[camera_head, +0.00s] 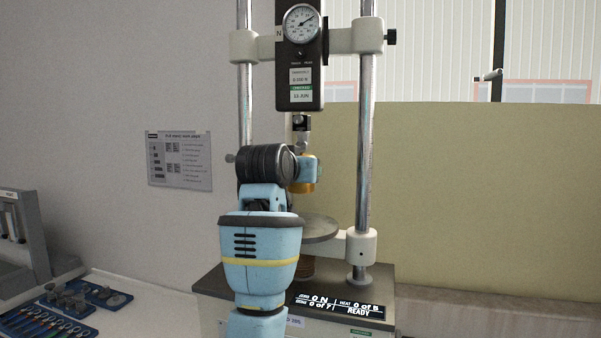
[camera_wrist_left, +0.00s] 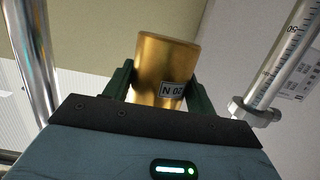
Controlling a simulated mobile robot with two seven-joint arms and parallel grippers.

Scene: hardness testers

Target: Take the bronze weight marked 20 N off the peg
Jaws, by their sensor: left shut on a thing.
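The bronze weight marked 20 N (camera_wrist_left: 166,62) is a gold-coloured cylinder between the two dark green fingers of my left gripper (camera_wrist_left: 160,85), its label upside down in the left wrist view. In the head view a small part of the weight (camera_head: 303,186) shows at the gripper's tip, below the tester's dark hanging fitting (camera_head: 302,123). My left gripper (camera_head: 303,170) is shut on it. My left arm hides much of the area around the weight. I cannot see the peg or tell whether the weight is still on it. My right gripper is not in view.
The tester has two chrome columns (camera_head: 366,170), a dial gauge (camera_head: 302,23) on top and a round plate (camera_head: 322,228) below the weight. A display (camera_head: 340,304) reads 0 N and READY. Blue trays of tools (camera_head: 45,323) lie at the lower left. A chart (camera_head: 178,160) hangs on the wall.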

